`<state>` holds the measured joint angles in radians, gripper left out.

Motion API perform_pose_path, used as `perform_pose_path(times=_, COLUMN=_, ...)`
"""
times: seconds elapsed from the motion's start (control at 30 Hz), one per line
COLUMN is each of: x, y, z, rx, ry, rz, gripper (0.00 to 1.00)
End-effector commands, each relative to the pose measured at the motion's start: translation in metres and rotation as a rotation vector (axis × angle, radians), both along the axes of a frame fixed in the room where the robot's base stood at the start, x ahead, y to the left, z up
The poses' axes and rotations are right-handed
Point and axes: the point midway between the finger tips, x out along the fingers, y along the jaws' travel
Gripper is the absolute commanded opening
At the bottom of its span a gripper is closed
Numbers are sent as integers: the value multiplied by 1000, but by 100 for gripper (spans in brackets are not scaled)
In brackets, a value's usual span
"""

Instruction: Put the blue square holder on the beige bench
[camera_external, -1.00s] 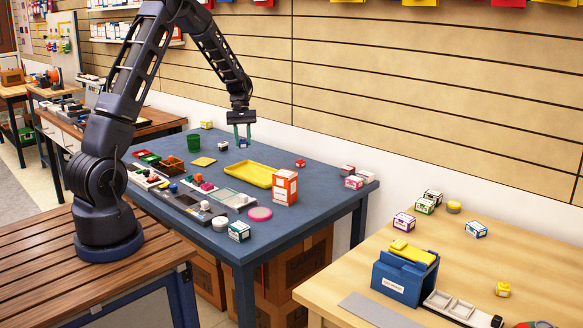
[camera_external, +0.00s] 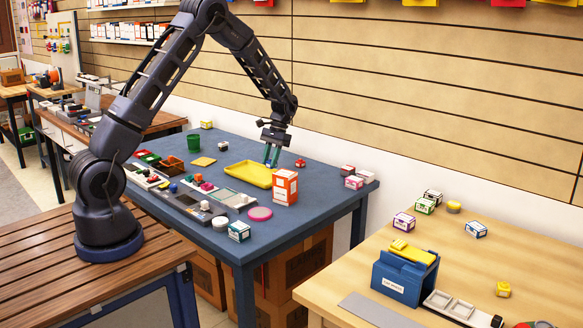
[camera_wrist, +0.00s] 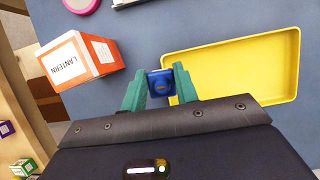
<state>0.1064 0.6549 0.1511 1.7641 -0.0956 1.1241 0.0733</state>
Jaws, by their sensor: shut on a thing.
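The blue square holder (camera_wrist: 161,83) sits between the teal fingers of my gripper (camera_wrist: 158,85) in the wrist view. It is small, with a dark round spot on its upper face. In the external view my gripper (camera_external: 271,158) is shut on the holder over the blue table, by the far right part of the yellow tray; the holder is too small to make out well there. The beige bench (camera_external: 535,255) stands at the lower right, apart from the gripper.
On the blue table (camera_external: 320,205) are the yellow tray (camera_external: 245,180), an orange and white box (camera_external: 285,188) and a pink disc (camera_external: 260,214). The bench carries a blue bin (camera_external: 402,280), several small boxes and a grey plate (camera_external: 375,308); bare wood shows between them.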

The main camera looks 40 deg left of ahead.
Motion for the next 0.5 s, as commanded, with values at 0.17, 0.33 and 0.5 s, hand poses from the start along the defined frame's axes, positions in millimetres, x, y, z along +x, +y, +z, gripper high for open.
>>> perform_pose_path(times=0.17, x=-6, y=33, z=14, rx=1, ry=-1, rz=161, gripper=4)
perform_pose_path(times=0.33, x=-20, y=84, z=35, rx=2, ry=-1, rz=438, gripper=4)
perform_pose_path(times=0.5, x=-39, y=137, z=58, rx=4, ry=0, rz=738, gripper=4)
